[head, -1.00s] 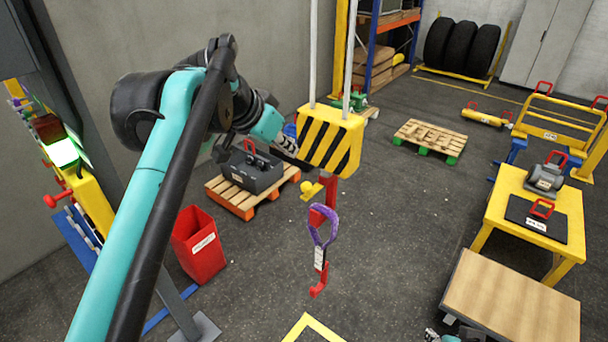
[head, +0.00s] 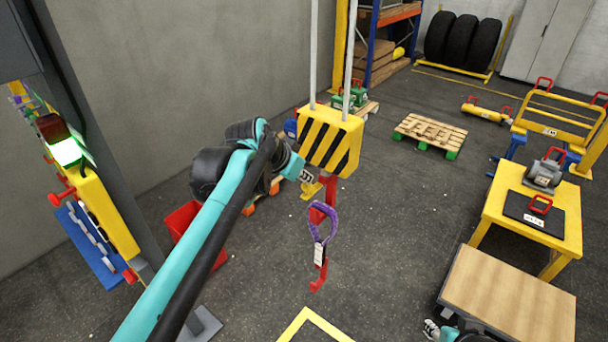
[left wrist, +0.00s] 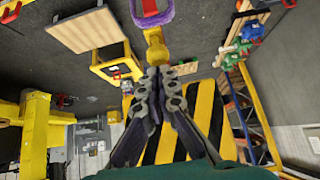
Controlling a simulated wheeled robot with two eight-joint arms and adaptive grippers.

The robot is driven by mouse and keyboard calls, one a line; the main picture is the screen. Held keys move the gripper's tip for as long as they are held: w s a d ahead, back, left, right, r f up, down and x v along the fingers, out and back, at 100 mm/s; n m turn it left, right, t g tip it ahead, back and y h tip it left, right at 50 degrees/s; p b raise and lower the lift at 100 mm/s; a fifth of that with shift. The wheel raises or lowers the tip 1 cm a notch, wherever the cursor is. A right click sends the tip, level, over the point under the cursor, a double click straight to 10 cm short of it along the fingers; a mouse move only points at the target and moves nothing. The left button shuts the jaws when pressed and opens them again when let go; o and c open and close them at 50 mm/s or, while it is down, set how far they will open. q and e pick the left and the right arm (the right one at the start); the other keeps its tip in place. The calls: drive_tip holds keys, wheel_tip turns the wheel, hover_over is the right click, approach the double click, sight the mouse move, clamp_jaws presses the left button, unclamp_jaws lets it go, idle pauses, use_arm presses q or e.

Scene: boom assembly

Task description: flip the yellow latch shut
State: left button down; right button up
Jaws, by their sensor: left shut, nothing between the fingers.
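The black-and-yellow striped hook block (head: 333,141) hangs on two pale lines, with a red hook (head: 319,277) below it. A purple sling (head: 317,209) with a white tag loops over the hook. The yellow latch (head: 312,190) sticks out to the left under the block, partly hidden by my left gripper (head: 309,179). In the left wrist view the latch (left wrist: 156,46) is just beyond the closed, empty fingertips of my left gripper (left wrist: 159,72); I cannot tell whether they touch it. Part of my right gripper (head: 432,328) shows at the bottom edge, its jaws unclear.
A red bin (head: 188,224) stands behind my left arm. A yellow table (head: 560,217) and a wood-topped cart (head: 510,295) stand at the right. A pallet (head: 430,134) lies farther back. Open floor surrounds the hook.

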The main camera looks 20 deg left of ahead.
sight(305, 197)
use_arm(q)
drive_tip(key=shift+w+f, duration=0.1)
drive_tip(key=shift+f, duration=0.1)
idle(0.3)
drive_tip(key=shift+s+a+f+t+b, duration=0.1)
drive_tip(key=shift+s+f+t+b, duration=0.1)
drive_tip(key=shift+s+t+b, duration=0.25)
drive_tip(key=shift+w+f, duration=0.1)
drive_tip(key=shift+s+a+f+t+h+b, duration=0.15)
drive_tip(key=shift+s+f+t+h+b, duration=0.15)
drive_tip(key=shift+f+t+b, duration=0.5)
drive_tip(key=f+t+b, duration=0.1)
drive_tip(key=b, duration=0.1)
drive_tip(key=s+f+t+h+b, duration=0.1)
drive_tip(key=b, duration=0.1)
drive_tip(key=f+t+b, duration=0.1)
drive_tip(key=b, duration=0.2)
drive_tip(key=shift+s+a+f, duration=0.2)
drive_tip(key=shift+s+a, duration=0.1)
wheel_tip(305, 197, down, 8)
drive_tip(key=w+t+h+b, duration=0.1)
drive_tip(key=t+b, duration=0.3)
drive_tip(key=b, duration=0.6)
drive_tip(key=shift+w+d+h, duration=0.35)
drive_tip(key=shift+h, duration=0.15)
